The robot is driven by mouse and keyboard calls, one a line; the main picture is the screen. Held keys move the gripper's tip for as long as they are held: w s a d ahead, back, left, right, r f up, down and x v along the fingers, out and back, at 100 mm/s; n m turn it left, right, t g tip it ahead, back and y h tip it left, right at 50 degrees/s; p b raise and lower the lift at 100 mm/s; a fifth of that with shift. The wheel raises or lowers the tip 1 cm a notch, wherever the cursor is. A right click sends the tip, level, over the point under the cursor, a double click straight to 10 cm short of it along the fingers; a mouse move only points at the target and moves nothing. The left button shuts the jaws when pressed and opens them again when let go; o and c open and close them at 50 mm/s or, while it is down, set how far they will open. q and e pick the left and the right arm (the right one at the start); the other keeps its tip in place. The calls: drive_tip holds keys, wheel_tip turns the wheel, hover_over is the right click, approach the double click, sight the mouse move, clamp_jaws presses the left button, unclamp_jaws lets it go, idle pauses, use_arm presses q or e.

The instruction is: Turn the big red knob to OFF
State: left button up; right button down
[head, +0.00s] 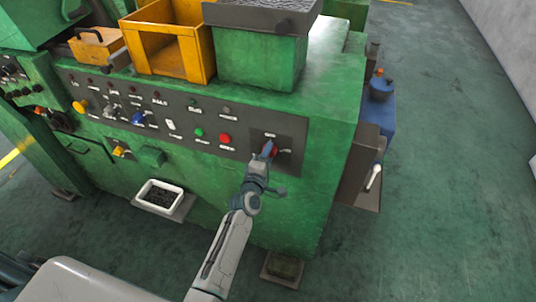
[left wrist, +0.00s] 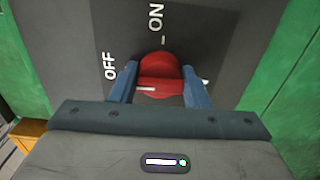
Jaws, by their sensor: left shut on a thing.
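The big red knob (left wrist: 160,68) sits on a dark panel and fills the space between the fingers of my left gripper (left wrist: 160,88) in the left wrist view. The blue fingers are shut on its raised bar, one on each side. The white line on the bar points left, to the side of the OFF label (left wrist: 110,66); the ON label (left wrist: 156,20) is above the knob. In the head view the left gripper (head: 265,155) covers most of the red knob (head: 271,147) at the panel's right end. My right gripper is not in view.
The green machine (head: 325,135) carries a red button (head: 225,139), a green button (head: 199,132) and other controls left of the knob. A yellow bin (head: 160,58) and a dark tray (head: 262,15) stand on top. A white tray (head: 160,196) juts out below. Floor is free at right.

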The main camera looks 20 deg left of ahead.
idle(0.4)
use_arm(q)
drive_tip(key=o, duration=1)
drive_tip(key=shift+c, duration=0.2)
drive_tip(key=s+b, duration=0.2)
drive_tip(key=s, duration=0.8)
drive_tip(key=shift+s+a, duration=0.2)
drive_tip(key=shift+s, duration=0.15)
